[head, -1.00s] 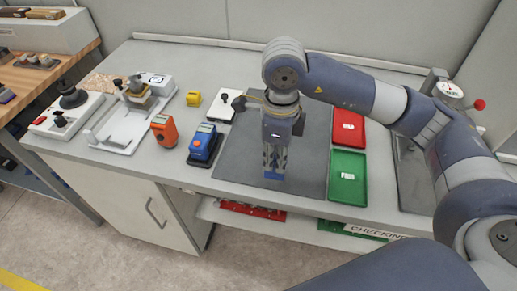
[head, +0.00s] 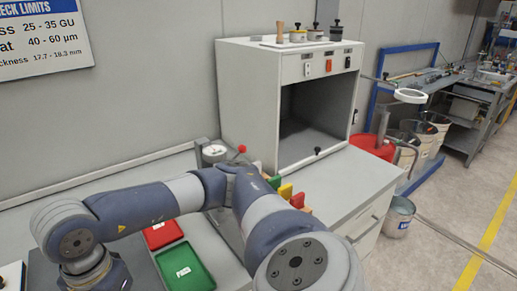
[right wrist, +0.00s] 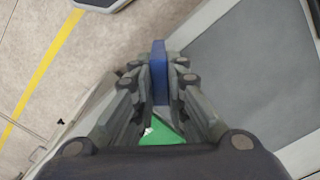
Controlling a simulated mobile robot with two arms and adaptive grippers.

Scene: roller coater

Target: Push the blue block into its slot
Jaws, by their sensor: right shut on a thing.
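My right gripper (right wrist: 160,88) is shut on the blue block (right wrist: 158,62), as the right wrist view shows. The block is upright between the fingers, held near the edge of the grey mat (right wrist: 250,75). A row of coloured blocks, with a green one (head: 273,182), a yellow one (head: 285,192) and a red one (head: 298,200), stands on the bench right of centre, partly behind my arm. The blue block's slot cannot be made out. My left gripper is not in view.
A red tray (head: 162,233) and a green tray (head: 185,268) lie on the bench. A dial gauge (head: 214,152) stands behind my arm. A grey open-fronted cabinet (head: 250,100) stands at the back. The bench top (head: 345,185) right of the coloured blocks is clear.

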